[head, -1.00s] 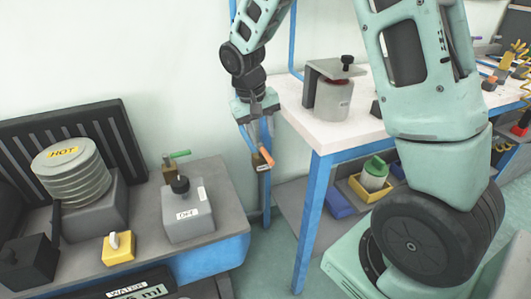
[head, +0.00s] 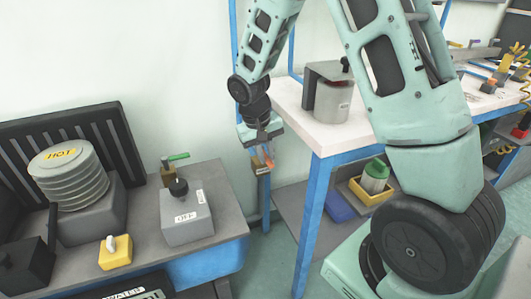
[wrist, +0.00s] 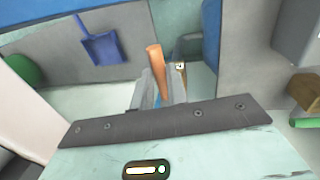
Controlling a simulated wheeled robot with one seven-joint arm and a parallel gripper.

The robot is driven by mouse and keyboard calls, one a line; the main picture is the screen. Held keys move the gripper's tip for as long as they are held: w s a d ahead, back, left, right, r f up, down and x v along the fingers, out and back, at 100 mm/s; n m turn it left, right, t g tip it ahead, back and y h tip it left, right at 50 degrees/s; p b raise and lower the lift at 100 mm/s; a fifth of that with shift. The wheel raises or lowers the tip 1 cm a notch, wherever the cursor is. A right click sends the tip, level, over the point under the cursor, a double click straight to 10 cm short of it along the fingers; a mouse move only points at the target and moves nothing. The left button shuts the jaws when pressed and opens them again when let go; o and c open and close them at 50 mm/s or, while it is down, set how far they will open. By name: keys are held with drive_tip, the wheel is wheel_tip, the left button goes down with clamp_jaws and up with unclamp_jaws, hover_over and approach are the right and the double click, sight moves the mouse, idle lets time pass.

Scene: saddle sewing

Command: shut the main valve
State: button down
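A small valve with an orange lever handle (head: 269,161) and a brass body (head: 261,170) is mounted low by the blue post, left of the white table. My gripper (head: 266,150) reaches down to it from above, with its fingers at the handle. In the wrist view the orange handle (wrist: 155,57) stands between the two fingers of my gripper (wrist: 161,88), nearer the left one. The fingers look spread, with a gap on the right side. Whether either finger touches the handle cannot be seen. A small white tag (wrist: 180,66) shows beside the right finger.
On the left bench a green-handled valve (head: 177,157) stands behind a grey box marked OFF (head: 187,218), near a round HOT stack (head: 68,178). The white table (head: 318,133) stands close to the right of my gripper. Its lower shelf holds a yellow bin (head: 358,191).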

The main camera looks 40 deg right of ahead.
drive_tip(key=n+p, duration=0.1)
drive_tip(key=d+n, duration=0.1)
drive_tip(key=shift+s+d+r+n+p, duration=0.2)
drive_tip(key=shift+n+p, duration=0.1)
drive_tip(key=shift+p, duration=0.1)
drive_tip(key=shift+d+f+n+t+p, duration=0.15)
drive_tip(key=shift+d+n+t+p, duration=0.2)
drive_tip(key=shift+n, duration=0.65)
drive_tip(key=shift+w, duration=0.1)
drive_tip(key=c, duration=1.4)
unclamp_jaws()
drive_tip(key=a+r, duration=0.1)
drive_tip(key=r, duration=0.4)
drive_tip(key=a+r+p, duration=0.1)
drive_tip(key=r, duration=0.5)
drive_tip(key=a+r+p, duration=0.1)
drive_tip(key=r, duration=0.5)
drive_tip(key=shift+s+a, duration=0.2)
drive_tip(key=shift+s, duration=0.05)
drive_tip(key=shift+c, duration=0.3)
